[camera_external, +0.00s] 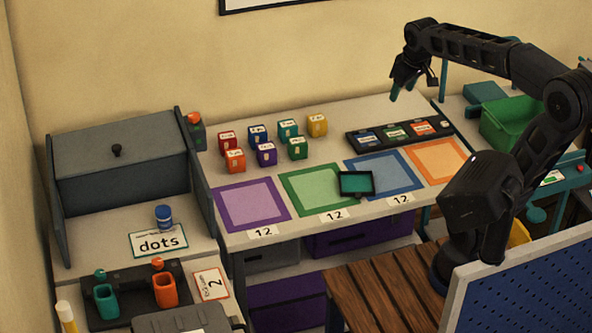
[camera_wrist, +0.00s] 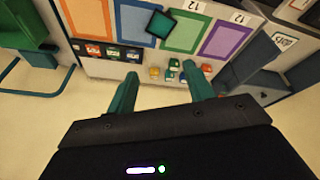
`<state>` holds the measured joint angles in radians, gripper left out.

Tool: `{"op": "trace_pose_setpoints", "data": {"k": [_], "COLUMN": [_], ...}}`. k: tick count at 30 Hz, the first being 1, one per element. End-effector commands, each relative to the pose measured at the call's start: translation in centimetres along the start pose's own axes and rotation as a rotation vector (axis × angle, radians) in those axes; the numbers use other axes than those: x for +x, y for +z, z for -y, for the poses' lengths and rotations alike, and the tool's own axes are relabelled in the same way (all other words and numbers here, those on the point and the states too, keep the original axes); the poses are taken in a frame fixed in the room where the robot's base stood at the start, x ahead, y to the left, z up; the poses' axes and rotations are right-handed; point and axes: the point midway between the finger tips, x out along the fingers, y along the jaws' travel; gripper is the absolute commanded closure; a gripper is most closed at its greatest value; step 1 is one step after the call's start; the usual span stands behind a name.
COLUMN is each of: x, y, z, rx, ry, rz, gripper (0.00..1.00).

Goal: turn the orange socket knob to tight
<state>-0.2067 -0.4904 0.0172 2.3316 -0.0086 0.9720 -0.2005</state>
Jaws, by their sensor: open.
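The orange socket (camera_external: 166,291) stands on a dark board at the lower left of the external view, with a small orange knob (camera_external: 157,263) at its back edge. A teal socket (camera_external: 106,301) with a teal knob (camera_external: 100,274) stands to its left. The knob's setting is too small to read. My gripper (camera_external: 404,86) is raised high above the back right of the table, far from the knob. In the wrist view my gripper (camera_wrist: 160,72) shows two teal fingers spread apart with nothing held between them. I cannot make out the orange socket there.
Several coloured blocks (camera_external: 265,154) and coloured mats stand on the middle table, with a teal tray (camera_external: 356,184) among them. A grey cabinet (camera_external: 122,165) rises behind the sockets. A blue jar (camera_external: 163,217) and "dots" card (camera_external: 159,241) are nearby. A dark grey case (camera_external: 182,320) is in front.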

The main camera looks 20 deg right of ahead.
Motion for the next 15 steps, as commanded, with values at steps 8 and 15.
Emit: {"op": "trace_pose_setpoints", "data": {"k": [8, 15], "x": [1.7, 3.9], "y": [-8.5, -14.8], "z": [4.8, 10.7], "rx": [-0.284, -0.525], "ry": [-0.052, -0.095], "rz": [0.037, 0.061], "gripper": [0.48, 0.48]}}
